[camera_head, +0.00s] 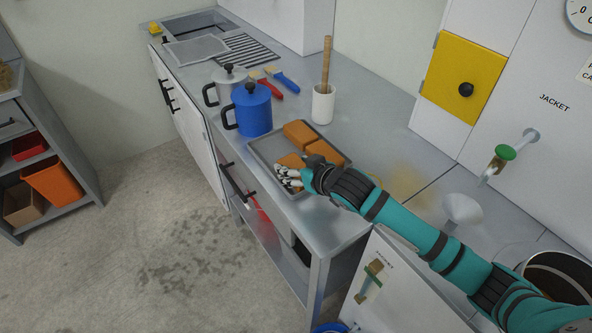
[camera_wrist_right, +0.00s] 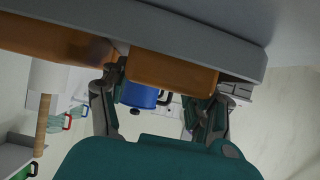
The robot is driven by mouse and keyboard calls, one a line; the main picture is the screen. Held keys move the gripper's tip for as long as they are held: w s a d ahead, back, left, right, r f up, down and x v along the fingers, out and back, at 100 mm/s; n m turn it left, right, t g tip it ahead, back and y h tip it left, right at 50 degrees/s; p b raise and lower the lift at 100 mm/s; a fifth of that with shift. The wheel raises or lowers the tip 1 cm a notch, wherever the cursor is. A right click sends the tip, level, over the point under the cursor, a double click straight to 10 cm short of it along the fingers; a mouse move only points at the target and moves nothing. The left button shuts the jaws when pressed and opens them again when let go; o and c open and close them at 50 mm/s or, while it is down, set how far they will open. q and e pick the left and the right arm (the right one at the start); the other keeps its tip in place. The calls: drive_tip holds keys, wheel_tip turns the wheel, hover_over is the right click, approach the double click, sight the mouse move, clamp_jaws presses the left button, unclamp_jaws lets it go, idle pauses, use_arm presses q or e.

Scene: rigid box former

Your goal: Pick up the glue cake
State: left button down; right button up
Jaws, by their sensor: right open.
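Several orange-brown glue cakes lie on a shallow grey metal tray (camera_head: 262,155) on the counter. One is at the back (camera_head: 298,132), one at the right (camera_head: 325,151), and one at the front left (camera_head: 291,161). My right gripper (camera_head: 289,177) is open over the tray's front edge, close by the front-left cake and partly hiding it. In the right wrist view the picture is upside down; a glue cake (camera_wrist_right: 172,74) shows between the spread fingers of the gripper (camera_wrist_right: 160,92), with no clear grip on it. My left gripper is not in view.
A blue pot (camera_head: 252,111) and a grey pot (camera_head: 229,82) stand left behind the tray. A white cup (camera_head: 323,104) holds a wooden-handled tool. Red and blue brushes (camera_head: 284,81) lie behind. Clear counter lies right of the cup.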

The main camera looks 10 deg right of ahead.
drive_tip(key=shift+s, duration=0.1)
drive_tip(key=shift+c, duration=0.3)
drive_tip(key=c, duration=1)
drive_tip(key=shift+r, duration=0.15)
drive_tip(key=shift+r+p, duration=0.5)
drive_tip(key=shift+p, duration=0.25)
wheel_tip(320, 180, up, 3)
drive_tip(key=p, duration=0.3)
drive_tip(key=s+p, duration=0.2)
drive_tip(key=s, duration=0.2)
drive_tip(key=s+d+p, duration=0.1)
drive_tip(key=s+p, duration=0.2)
drive_tip(key=s, duration=0.2)
drive_tip(key=s+p, duration=0.2)
drive_tip(key=s, duration=0.3)
drive_tip(key=shift+s+d+r+p, duration=0.15)
drive_tip(key=shift+d+r+p, duration=0.15)
drive_tip(key=shift+d+r, duration=0.1)
drive_tip(key=shift+s+d, duration=0.1)
drive_tip(key=shift+s, duration=0.65)
